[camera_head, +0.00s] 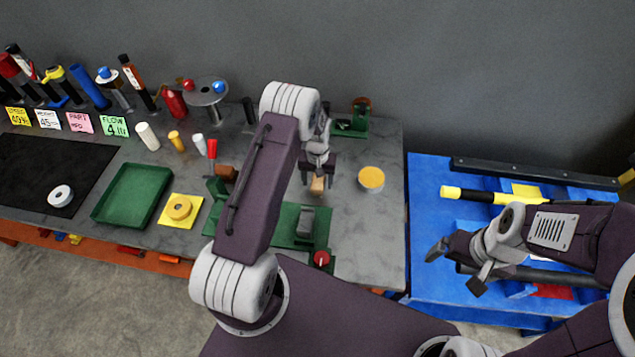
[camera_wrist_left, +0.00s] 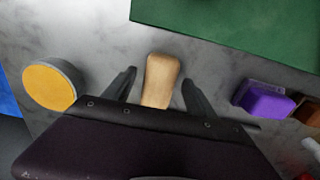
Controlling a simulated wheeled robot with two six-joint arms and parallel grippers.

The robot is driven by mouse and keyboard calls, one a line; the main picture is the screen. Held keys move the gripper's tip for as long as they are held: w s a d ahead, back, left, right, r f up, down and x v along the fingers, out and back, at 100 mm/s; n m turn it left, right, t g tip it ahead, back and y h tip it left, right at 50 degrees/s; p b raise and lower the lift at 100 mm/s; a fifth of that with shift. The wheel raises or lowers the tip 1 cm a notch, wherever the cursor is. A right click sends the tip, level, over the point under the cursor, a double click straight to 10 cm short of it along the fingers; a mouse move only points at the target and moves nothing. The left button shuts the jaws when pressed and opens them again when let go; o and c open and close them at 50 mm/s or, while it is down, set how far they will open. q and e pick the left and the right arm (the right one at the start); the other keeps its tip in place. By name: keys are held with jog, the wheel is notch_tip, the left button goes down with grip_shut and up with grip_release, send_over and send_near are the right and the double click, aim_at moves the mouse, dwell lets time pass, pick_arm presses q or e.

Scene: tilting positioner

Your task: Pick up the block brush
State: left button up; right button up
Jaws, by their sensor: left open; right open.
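The block brush (camera_head: 318,185) appears as a small tan wooden block on the grey bench, just below my left gripper (camera_head: 318,175) in the head view. In the left wrist view the tan block brush (camera_wrist_left: 160,80) lies between the two dark fingers of my left gripper (camera_wrist_left: 160,78), with a gap on each side. The left gripper is open; the lower end of the block is hidden behind the gripper body. Bristles cannot be made out. My right gripper (camera_head: 454,272) is open and empty over the blue table, far to the right.
A round yellow-topped container (camera_head: 371,179) stands to the right of the brush and also shows in the left wrist view (camera_wrist_left: 50,86). A purple block (camera_wrist_left: 265,100) lies on the brush's other side. A green fixture (camera_head: 290,222) is nearer. The blue table (camera_head: 428,205) holds rods.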

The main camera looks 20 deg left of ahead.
aim_at(318, 180)
pick_arm(q)
jog(key=shift+w+f, duration=0.25)
jog(key=shift+f, duration=0.05)
jog(key=shift+s+r, duration=0.15)
jog(key=shift+s, duration=0.05)
grip_shut()
jog(key=shift+w+r, duration=0.1)
jog(key=shift+w, duration=0.1)
jog(key=shift+r+b, duration=0.3)
notch_tip(318, 180, up, 3)
jog(key=shift+r+b, duration=0.1)
jog(key=shift+b, duration=0.5)
jog(key=s+d+r+b, duration=0.1)
jog(key=s+d+r, duration=0.1)
jog(key=d, duration=0.3)
jog(key=s+d+r+b, duration=0.1)
jog(key=s+d+r, duration=0.1)
jog(key=d+r, duration=0.3)
jog(key=shift+s+d, duration=0.4)
jog(key=shift+d, duration=0.05)
